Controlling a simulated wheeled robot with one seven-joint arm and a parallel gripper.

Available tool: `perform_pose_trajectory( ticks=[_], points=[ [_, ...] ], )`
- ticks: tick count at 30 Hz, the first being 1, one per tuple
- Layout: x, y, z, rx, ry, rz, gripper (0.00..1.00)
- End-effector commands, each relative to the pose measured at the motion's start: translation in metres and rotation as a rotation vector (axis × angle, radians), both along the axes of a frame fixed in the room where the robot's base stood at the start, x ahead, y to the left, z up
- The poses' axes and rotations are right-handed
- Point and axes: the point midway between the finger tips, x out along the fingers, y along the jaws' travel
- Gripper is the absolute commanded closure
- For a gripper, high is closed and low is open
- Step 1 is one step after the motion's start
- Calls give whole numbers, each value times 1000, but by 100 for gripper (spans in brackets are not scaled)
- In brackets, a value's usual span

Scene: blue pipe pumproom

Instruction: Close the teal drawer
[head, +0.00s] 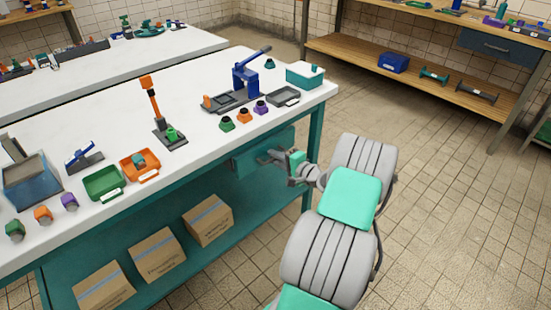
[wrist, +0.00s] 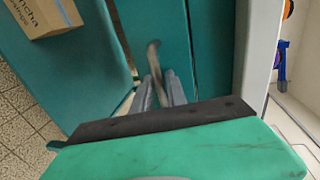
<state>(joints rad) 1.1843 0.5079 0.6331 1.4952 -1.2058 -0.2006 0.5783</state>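The teal drawer (head: 250,158) sits under the white tabletop, near the right end of the teal workbench. Its front also shows in the wrist view (wrist: 135,22). How far it stands out from the bench is hard to tell. My gripper (head: 272,156) is at the drawer front, with my arm reaching in from the right. In the wrist view my gripper's two grey fingers (wrist: 160,92) lie close on either side of the drawer's bar handle (wrist: 153,58). They appear shut on it. The fingertip contact is partly hidden.
The tabletop (head: 200,160) above holds trays, tools and colored parts. Several cardboard boxes (head: 157,254) stand on the shelf below. A bench leg (head: 315,140) is close to my arm. The tiled floor (head: 450,220) at right is clear.

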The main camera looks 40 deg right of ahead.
Motion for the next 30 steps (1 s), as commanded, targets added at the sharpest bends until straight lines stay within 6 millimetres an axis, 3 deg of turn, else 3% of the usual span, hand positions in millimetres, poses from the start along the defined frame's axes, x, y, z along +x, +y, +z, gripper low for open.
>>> perform_pose_trajectory(
  ticks=[6,30],
  points=[
    [0,0,0,0,0,0,100],
    [0,0,0,0,1,1,100]
  ],
)
